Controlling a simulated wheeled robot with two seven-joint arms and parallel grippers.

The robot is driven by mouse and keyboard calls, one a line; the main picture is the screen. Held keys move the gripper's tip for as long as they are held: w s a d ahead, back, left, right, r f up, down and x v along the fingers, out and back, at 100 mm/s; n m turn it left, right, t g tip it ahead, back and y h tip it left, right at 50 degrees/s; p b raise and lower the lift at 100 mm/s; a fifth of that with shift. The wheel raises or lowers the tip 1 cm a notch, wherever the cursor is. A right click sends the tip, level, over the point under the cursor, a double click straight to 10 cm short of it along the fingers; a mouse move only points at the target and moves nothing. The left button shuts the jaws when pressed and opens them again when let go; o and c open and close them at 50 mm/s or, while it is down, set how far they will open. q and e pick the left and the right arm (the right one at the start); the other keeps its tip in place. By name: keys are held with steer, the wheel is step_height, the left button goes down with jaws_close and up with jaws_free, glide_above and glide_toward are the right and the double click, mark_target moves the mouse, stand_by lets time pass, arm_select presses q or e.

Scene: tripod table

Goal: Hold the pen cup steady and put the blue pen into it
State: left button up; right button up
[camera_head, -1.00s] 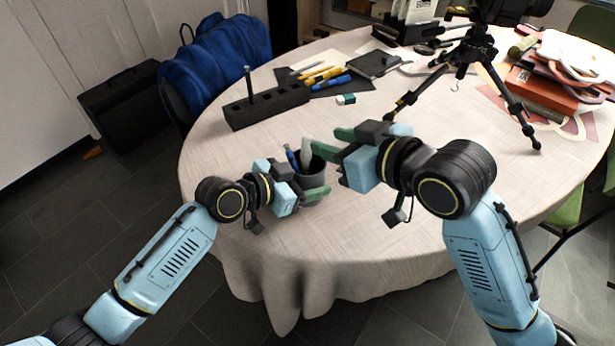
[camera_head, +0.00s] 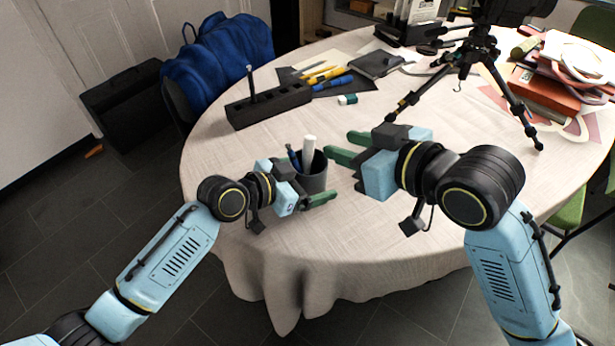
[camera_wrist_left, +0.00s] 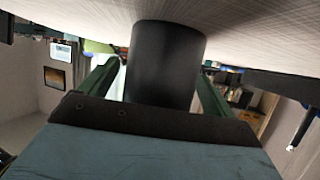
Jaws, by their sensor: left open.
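The dark grey pen cup (camera_head: 314,180) stands upright near the front edge of the table. A blue pen (camera_head: 293,157) and a thicker white stick (camera_head: 309,149) stand in it, their lower parts hidden. My left gripper (camera_head: 304,184) is open, with its fingers on either side of the cup. In the left wrist view the cup (camera_wrist_left: 166,65) lies between the two green fingers; contact cannot be told. My right gripper (camera_head: 347,146) is open and empty, just right of the cup and apart from it.
A black block with holes (camera_head: 268,105) stands behind the cup. Yellow pens (camera_head: 322,74) and a thick blue pen (camera_head: 333,83) lie behind it, with an eraser (camera_head: 347,99) nearby. A black tripod (camera_head: 470,60) stands at back right. The cloth (camera_head: 240,160) left of the cup is clear.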

arm_select(q)
steer(key=v, duration=1.2)
steer(key=shift+s, duration=0.1)
